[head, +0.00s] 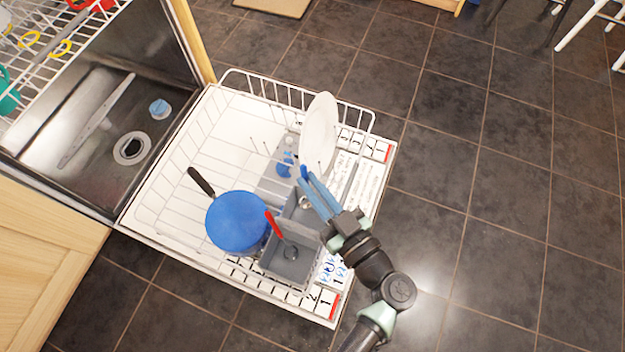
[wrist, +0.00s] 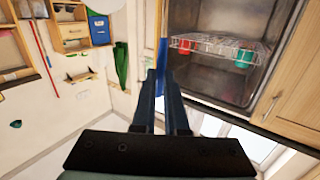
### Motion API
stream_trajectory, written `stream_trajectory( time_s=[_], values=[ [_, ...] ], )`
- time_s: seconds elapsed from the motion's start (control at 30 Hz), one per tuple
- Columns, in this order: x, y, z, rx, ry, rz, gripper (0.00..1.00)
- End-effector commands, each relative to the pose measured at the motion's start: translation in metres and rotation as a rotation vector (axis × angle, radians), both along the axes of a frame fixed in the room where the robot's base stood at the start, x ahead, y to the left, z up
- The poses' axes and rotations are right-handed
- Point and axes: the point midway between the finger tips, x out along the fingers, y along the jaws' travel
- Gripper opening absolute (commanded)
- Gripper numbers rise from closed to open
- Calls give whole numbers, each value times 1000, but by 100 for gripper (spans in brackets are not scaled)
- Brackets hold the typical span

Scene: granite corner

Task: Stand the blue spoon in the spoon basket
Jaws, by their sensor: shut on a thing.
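The blue spoon (head: 304,171) shows as a small blue piece at my fingertips, and as a thin upright blue strip in the wrist view (wrist: 162,52). My gripper (head: 309,180) is shut on it, above the dishwasher's lower rack; the fingertips also show in the wrist view (wrist: 160,78). The grey spoon basket (head: 291,268) stands at the rack's near right side and has compartments. A red-handled utensil (head: 273,224) leans in its near part. My fingers cover some of the far part. The spoon's lower end is hidden.
A blue pan (head: 236,222) with a dark handle lies left of the basket. A white plate (head: 319,132) stands upright just beyond my gripper. The white rack (head: 158,200) sits on the open dishwasher door.

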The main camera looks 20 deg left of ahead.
Motion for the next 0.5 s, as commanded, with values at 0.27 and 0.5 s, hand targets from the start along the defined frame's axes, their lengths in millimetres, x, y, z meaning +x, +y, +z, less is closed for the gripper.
stream_trajectory(
  time_s=[0.27, 0.5],
  values=[
    [0, 0, -29, -1, -1, 0, 0],
    [0, 0, -49, -1, -1, 1, 0]
  ],
)
